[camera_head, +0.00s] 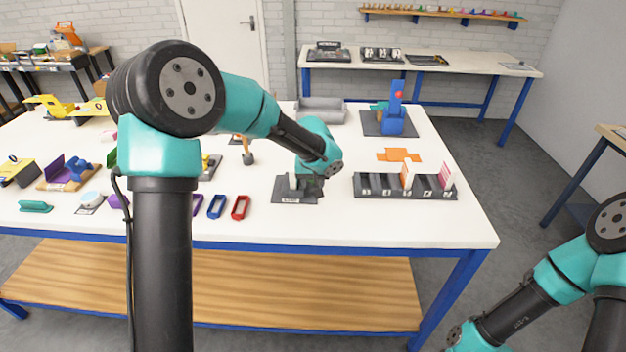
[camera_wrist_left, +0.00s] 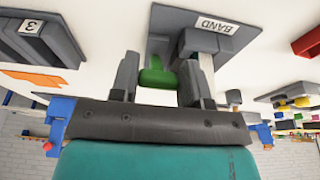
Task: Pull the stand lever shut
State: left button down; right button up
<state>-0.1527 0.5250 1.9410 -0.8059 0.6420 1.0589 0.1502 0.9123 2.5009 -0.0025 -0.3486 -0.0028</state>
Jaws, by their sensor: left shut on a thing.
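A dark grey stand (camera_head: 284,196) with a white label sits near the front middle of the white table. In the left wrist view the label on the stand's plate (camera_wrist_left: 185,22) reads BAND, upside down. A pale upright (camera_wrist_left: 207,66) rises from it. A green piece (camera_wrist_left: 156,77), which looks like the lever's handle, lies between the fingers of my left gripper (camera_wrist_left: 157,82). The left gripper (camera_head: 308,188) is at the stand in the head view and is shut on this green piece. There the gripper's wrist hides much of the stand. My right gripper is out of view.
A slotted grey rack (camera_head: 378,187) with cards stands right of the stand. Red (camera_head: 240,207) and blue (camera_head: 216,206) frames lie to its left. Behind are an orange flat piece (camera_head: 398,155), a blue device (camera_head: 394,122) and a grey tray (camera_head: 320,108). The front right table corner is clear.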

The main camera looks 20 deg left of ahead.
pick_arm(q)
jog(key=shift+s+f, duration=0.25)
jog(key=shift+f, duration=0.15)
jog(key=c, duration=1)
grip_release()
jog(key=o, duration=0.4)
jog(key=shift+w+r, duration=0.1)
jog(key=shift+r, duration=0.15)
jog(key=shift+r, duration=0.55)
jog(key=v, duration=1.6)
jog(key=shift+d+r, duration=0.1)
